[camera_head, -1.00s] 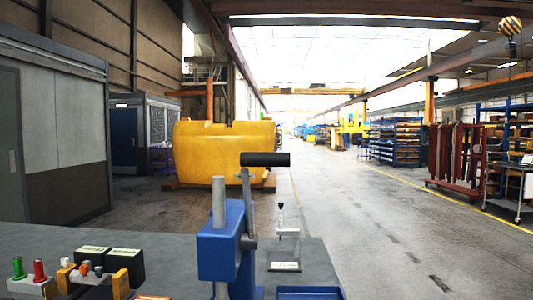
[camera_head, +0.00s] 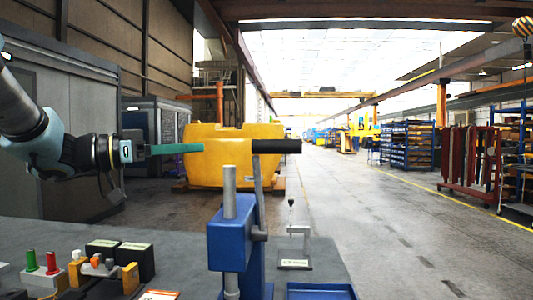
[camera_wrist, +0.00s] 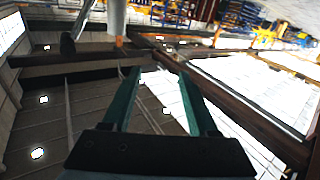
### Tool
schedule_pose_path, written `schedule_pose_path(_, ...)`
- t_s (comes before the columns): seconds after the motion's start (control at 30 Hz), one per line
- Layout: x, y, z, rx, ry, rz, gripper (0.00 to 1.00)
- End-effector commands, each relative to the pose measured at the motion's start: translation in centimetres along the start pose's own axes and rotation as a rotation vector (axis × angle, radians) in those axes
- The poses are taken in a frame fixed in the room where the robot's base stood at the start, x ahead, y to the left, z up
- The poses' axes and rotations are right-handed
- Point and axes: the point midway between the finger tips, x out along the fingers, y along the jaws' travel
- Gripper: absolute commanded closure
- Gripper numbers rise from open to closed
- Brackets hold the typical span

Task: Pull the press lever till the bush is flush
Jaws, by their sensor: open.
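The blue press (camera_head: 231,246) stands on the grey bench with a grey ram (camera_head: 230,190) upright through its head. Its lever (camera_head: 258,195) stands up at the right side and ends in a black horizontal handle (camera_head: 277,146). My gripper (camera_head: 201,148) comes in from the left at about handle height, its green fingers pointing right. The fingertips appear left of the handle, apart from it in the picture. In the wrist view my gripper (camera_wrist: 159,72) shows two spread green fingers with nothing between them. I cannot make out the bush; the lower press is cut off.
A fixture with green and red pegs (camera_head: 42,262) and black boxes (camera_head: 135,258) sits at the bench's left. A small gauge stand (camera_head: 295,264) and a blue tray (camera_head: 320,291) are at the right. A yellow casting (camera_head: 225,165) stands on the floor behind.

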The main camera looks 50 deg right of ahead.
Motion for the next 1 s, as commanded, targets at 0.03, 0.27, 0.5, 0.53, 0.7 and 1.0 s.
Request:
schedule_pose_path(0.03, 1.2, 2.8, 0.1, -0.020, -0.013, 0.142, 0.41)
schedule_pose_path(0.27, 1.7, 10.3, 0.1, -0.114, -0.097, 0.523, 0.41)
schedule_pose_path(0.5, 3.0, 12.2, 0.0, -0.130, -0.113, 0.569, 0.41)
schedule_pose_path(0.53, 3.4, 12.5, 0.0, -0.130, -0.113, 0.569, 0.41)
schedule_pose_path(0.7, 6.1, 14.2, 0.1, -0.129, -0.112, 0.569, 0.41)
schedule_pose_path(1.0, 9.9, 16.5, 0.6, -0.129, -0.111, 0.565, 0.41)
